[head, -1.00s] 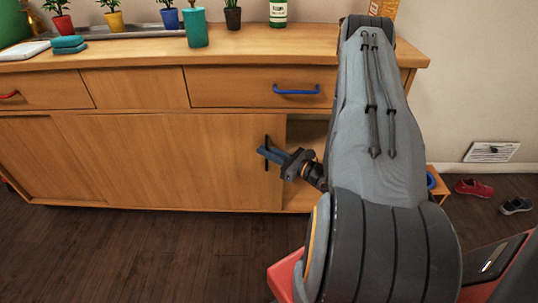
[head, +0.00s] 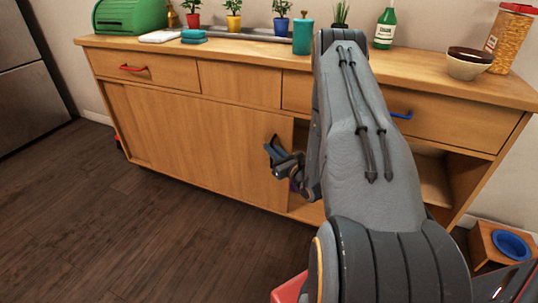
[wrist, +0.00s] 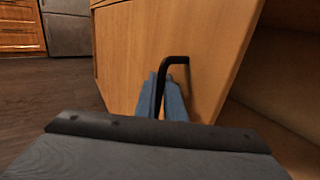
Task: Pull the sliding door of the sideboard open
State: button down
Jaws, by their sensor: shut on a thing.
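The sideboard's sliding door (head: 200,140) is a plain light wood panel, standing well to the left with its right edge near the left end of the right drawer. A dark open compartment shows to its right. The door also fills the middle of the wrist view (wrist: 150,45). Its black bar handle (wrist: 176,61) stands near the door's right edge. My gripper (head: 272,150) is at that edge, its blue fingers (wrist: 163,92) shut on the handle in the wrist view. In the head view my arm hides part of the opening and the right drawer.
The sideboard top (head: 240,48) carries a green bread box (head: 133,16), potted plants, a teal cylinder (head: 303,37), a green bottle (head: 385,27) and a pasta jar (head: 508,38). A small stand with a blue bowl (head: 511,245) is at right. The floor at left is clear.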

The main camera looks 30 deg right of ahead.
jog(key=shift+w+a+f, duration=0.1)
jog(key=shift+w+a, duration=0.1)
jog(key=shift+a, duration=0.1)
jog(key=c, duration=2.1)
grip_release()
jog(key=shift+d, duration=0.1)
jog(key=s+p, duration=0.1)
jog(key=s, duration=0.6)
jog(key=shift+s+d, duration=0.15)
jog(key=shift+s, duration=0.25)
